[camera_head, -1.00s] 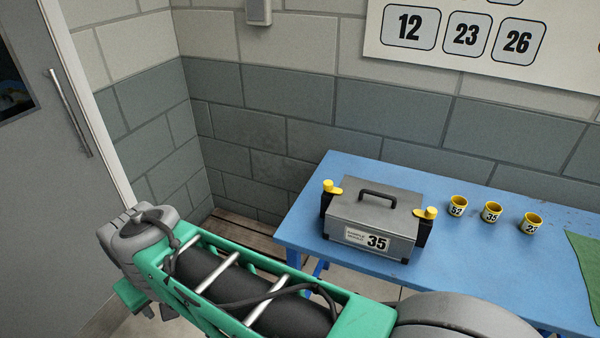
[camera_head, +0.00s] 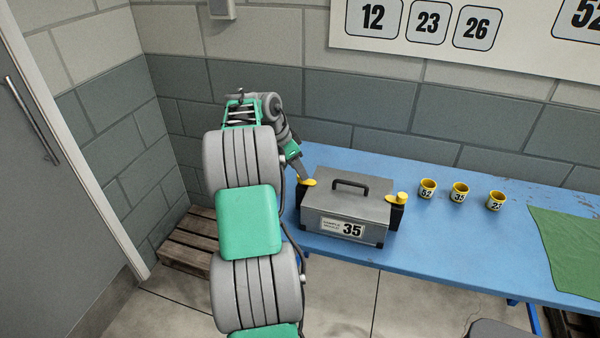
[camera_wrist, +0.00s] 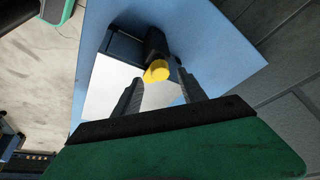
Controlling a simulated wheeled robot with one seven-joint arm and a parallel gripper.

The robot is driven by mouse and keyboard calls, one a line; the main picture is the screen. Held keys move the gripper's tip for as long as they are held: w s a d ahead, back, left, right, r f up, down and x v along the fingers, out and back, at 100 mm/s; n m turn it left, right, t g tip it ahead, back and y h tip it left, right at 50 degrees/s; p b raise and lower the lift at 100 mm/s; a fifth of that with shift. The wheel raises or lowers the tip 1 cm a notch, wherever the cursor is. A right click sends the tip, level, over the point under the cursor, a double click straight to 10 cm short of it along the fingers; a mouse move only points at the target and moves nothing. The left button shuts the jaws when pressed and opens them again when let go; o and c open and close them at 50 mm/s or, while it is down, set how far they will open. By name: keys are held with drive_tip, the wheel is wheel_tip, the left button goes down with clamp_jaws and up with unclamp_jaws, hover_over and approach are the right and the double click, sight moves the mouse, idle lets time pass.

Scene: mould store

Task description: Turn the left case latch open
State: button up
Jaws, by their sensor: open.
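The grey case (camera_head: 345,208) with a black top handle and a "35" label stands on the blue table. Its left latch (camera_head: 307,182) has a yellow lever on a black bracket at the case's left end; the right latch (camera_head: 401,197) is at the other end. My gripper (camera_head: 300,172) is at the left latch, coming down from the upper left. In the wrist view the yellow latch end (camera_wrist: 158,71) lies ahead, between the lines of the two dark fingers of my open gripper (camera_wrist: 162,84). Whether either finger touches it I cannot tell.
The blue table (camera_head: 440,240) also carries several yellow numbered cups (camera_head: 459,192) right of the case and a green cloth (camera_head: 570,245) at the right. A block wall (camera_head: 370,105) stands close behind. A wooden pallet (camera_head: 190,245) lies on the floor at left.

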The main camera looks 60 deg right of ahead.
drive_tip(key=shift+x, duration=1.35)
drive_tip(key=shift+c, duration=0.6)
clamp_jaws()
